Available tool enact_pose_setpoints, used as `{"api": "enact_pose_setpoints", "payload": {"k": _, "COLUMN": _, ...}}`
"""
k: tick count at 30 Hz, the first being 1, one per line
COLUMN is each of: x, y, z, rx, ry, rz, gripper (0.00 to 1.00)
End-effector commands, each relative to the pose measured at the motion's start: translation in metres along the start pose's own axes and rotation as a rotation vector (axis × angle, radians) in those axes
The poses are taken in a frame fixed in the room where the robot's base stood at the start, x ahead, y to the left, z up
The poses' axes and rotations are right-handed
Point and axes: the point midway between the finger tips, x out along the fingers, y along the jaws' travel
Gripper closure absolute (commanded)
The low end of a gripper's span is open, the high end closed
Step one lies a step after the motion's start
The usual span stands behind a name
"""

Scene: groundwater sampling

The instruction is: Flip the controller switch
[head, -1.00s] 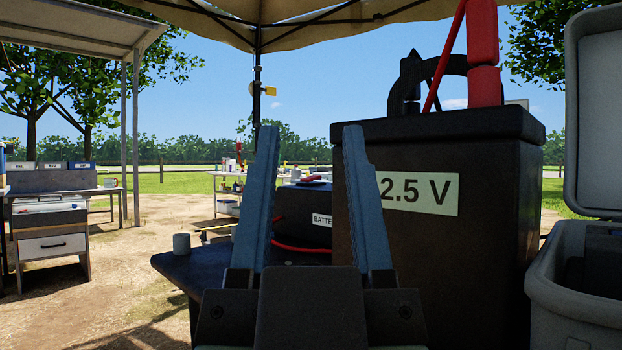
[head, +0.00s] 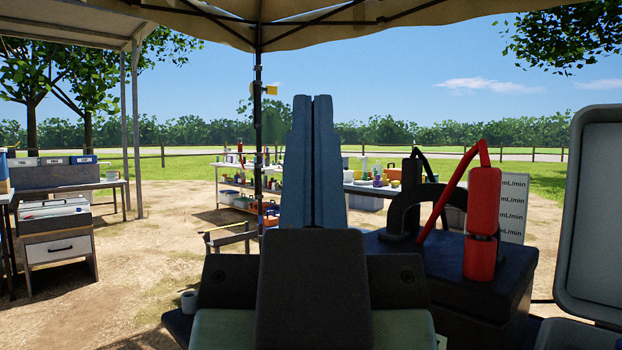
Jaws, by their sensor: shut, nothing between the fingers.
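My gripper (head: 314,100) is in the middle of the head view, its two blue fingers shut together with nothing between them. It points away from me, to the left of a dark box (head: 430,268). On top of the box are a red clamp (head: 482,225) with a red cable and a black clamp (head: 402,215) with a black handle arch. I cannot make out the controller or its switch; my gripper and the box hide part of the table behind them.
An open grey case (head: 598,220) stands at the right edge. A white mL/min panel (head: 513,203) shows behind the red clamp. A small grey cup (head: 189,301) is at the lower left. Shelves with bottles (head: 245,185) and a drawer cabinet (head: 57,245) stand farther back, with open sandy ground between.

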Motion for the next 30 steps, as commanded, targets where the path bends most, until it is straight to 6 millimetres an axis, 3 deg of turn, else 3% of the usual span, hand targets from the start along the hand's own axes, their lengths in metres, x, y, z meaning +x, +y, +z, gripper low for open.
{"api": "enact_pose_setpoints", "payload": {"k": 1, "x": 0.026, "y": 0.000, "z": -0.025, "rx": 0.000, "ry": 0.000, "rz": 0.000, "gripper": 1.00}}
{"api": "enact_pose_setpoints", "payload": {"k": 30, "x": 0.266, "y": 0.000, "z": -0.252, "rx": 0.002, "ry": -0.001, "rz": -0.001, "gripper": 1.00}}
